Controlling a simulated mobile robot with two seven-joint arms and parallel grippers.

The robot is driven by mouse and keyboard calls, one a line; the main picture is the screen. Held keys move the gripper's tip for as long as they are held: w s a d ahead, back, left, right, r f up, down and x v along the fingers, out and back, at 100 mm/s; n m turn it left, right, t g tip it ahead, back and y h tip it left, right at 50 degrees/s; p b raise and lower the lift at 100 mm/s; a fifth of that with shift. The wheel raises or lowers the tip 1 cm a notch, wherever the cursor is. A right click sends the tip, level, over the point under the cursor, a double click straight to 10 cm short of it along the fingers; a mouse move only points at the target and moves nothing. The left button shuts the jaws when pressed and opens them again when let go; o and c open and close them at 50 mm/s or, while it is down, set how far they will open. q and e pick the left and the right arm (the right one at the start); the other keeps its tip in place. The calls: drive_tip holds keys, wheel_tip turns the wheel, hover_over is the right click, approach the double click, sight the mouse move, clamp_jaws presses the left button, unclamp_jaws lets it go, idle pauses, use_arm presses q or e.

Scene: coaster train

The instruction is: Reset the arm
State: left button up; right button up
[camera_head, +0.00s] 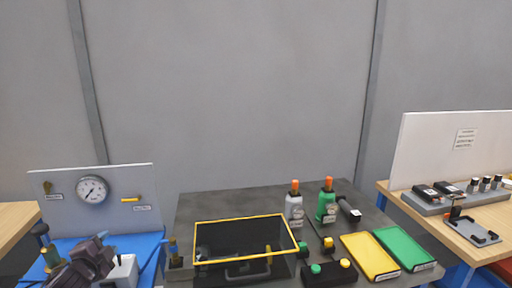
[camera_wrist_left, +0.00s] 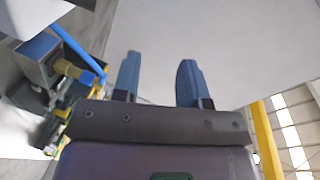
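My left gripper (camera_head: 92,258) is at the lower left of the head view, in front of the blue-topped surface and the gauge panel. In the left wrist view its two blue fingers (camera_wrist_left: 159,75) stand apart with nothing between them, against a plain pale surface. My right gripper does not show in either view.
A gauge panel (camera_head: 140,181) stands behind my left gripper. The dark table (camera_head: 200,206) holds a yellow-rimmed black case (camera_head: 240,238), a grey bottle (camera_head: 294,208), a green bottle (camera_head: 326,206), a yellow tray (camera_head: 369,257) and a green tray (camera_head: 404,248). A wooden table (camera_head: 462,229) is at right.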

use_arm(q)
drive_tip(key=s+d+f+n+g+h+b, duration=0.1)
drive_tip(key=s+d+f+n, duration=0.4)
drive_tip(key=s+f, duration=0.6)
drive_tip(key=s+d+f+n+g+h+b, duration=0.1)
drive_tip(key=s+d+f+n+g, duration=0.2)
drive_tip(key=s, duration=1.4)
drive_tip(key=d+f+n, duration=0.3)
drive_tip(key=d+f, duration=0.4)
drive_tip(key=f, duration=0.2)
drive_tip(key=shift+s+d+f, duration=0.15)
drive_tip(key=shift+s+f, duration=0.1)
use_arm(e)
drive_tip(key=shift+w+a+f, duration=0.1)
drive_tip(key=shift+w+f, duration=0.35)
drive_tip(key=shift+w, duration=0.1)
use_arm(q)
drive_tip(key=shift+w, duration=0.1)
